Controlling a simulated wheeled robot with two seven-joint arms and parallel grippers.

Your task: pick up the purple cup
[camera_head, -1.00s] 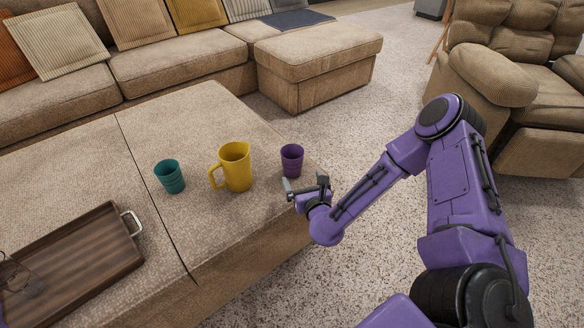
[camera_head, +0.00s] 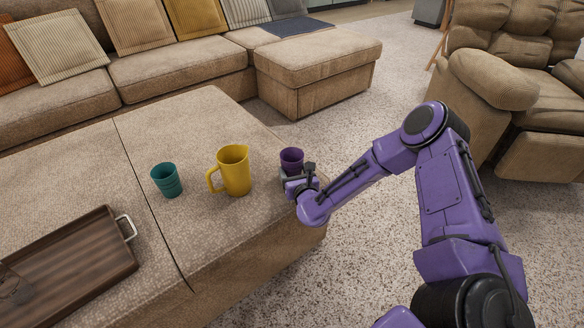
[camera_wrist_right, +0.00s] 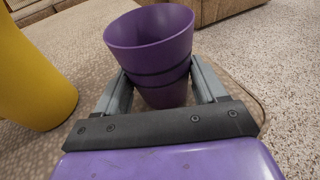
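The purple cup (camera_head: 291,158) stands upright near the right edge of the large tan ottoman. In the right wrist view the cup (camera_wrist_right: 152,46) is upright in front of the palm. My right gripper (camera_head: 291,176) is at the cup's near side. In the wrist view the grey fingers of this gripper (camera_wrist_right: 160,82) are wide apart, one on each side of the cup. Narrow gaps seem to show beside its lower part; contact at the hidden fingertips cannot be judged. My left gripper is not in view.
A yellow pitcher (camera_head: 234,172) stands left of the purple cup, and a teal cup (camera_head: 167,181) farther left. A wooden tray (camera_head: 75,263) with a metal handle lies at lower left. A sofa (camera_head: 180,70) is behind; a recliner (camera_head: 520,95) is at right.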

